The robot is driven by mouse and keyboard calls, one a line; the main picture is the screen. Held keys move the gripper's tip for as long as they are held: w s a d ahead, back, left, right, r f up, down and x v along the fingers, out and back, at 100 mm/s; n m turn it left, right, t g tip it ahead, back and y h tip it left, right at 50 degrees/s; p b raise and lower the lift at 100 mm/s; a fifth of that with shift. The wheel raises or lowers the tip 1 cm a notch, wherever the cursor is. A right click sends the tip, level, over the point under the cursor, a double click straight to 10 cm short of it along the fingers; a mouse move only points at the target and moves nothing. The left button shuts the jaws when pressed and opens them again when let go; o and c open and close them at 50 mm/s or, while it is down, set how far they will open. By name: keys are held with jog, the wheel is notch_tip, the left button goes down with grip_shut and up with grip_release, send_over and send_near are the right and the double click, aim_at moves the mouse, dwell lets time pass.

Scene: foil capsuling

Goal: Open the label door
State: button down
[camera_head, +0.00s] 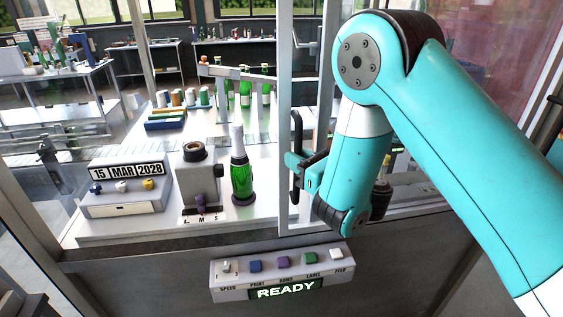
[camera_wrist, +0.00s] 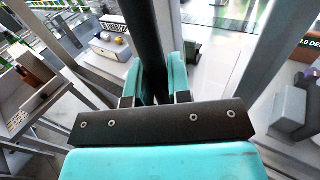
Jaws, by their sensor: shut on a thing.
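A dark vertical handle (camera_head: 296,132) stands on a pale-framed glass door (camera_head: 283,80) right of the green bottle. The handle shows as a thick black bar in the wrist view (camera_wrist: 147,35). My gripper (camera_head: 298,166) is shut on the handle, with one teal finger on each side of it in the wrist view (camera_wrist: 157,82). The door's far edge is partly hidden by my arm, and I cannot tell whether it stands ajar.
A green bottle (camera_head: 241,178) and a capsule stand (camera_head: 199,172) are on the white deck, beside a date box (camera_head: 127,185) reading 15 MAR 2028. Below the door, a button panel (camera_head: 282,270) shows READY. Pale frame posts stand close to my arm.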

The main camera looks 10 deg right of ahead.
jog(key=shift+w+d+r, duration=0.1)
jog(key=shift+d+r, duration=0.05)
jog(key=shift+d, duration=0.2)
jog(key=c, duration=1.1)
grip_release()
jog(key=shift+o, duration=0.2)
